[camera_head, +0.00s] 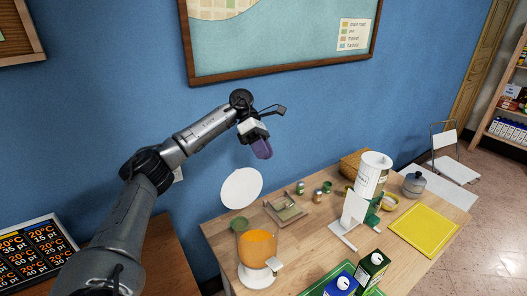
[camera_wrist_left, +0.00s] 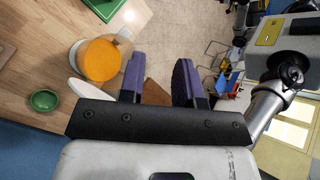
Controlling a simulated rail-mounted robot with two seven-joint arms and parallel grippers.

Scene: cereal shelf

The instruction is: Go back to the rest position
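My left arm reaches in from the left in the head view, raised in front of the blue wall. My left gripper (camera_head: 262,149) has purple fingers that hang downward above the back left of the wooden table (camera_head: 215,232). In the left wrist view the two fingers (camera_wrist_left: 160,68) stand apart with nothing held between them. The gripper touches nothing that I can see. My right gripper is not in view.
Below stand a container with orange contents (camera_head: 257,245), a green bowl (camera_head: 239,225) and a white disc (camera_head: 241,188). Cartons (camera_head: 371,268) stand at the front, a white cylinder (camera_head: 371,176) and yellow tray (camera_head: 424,229) at right. The air around the gripper is clear.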

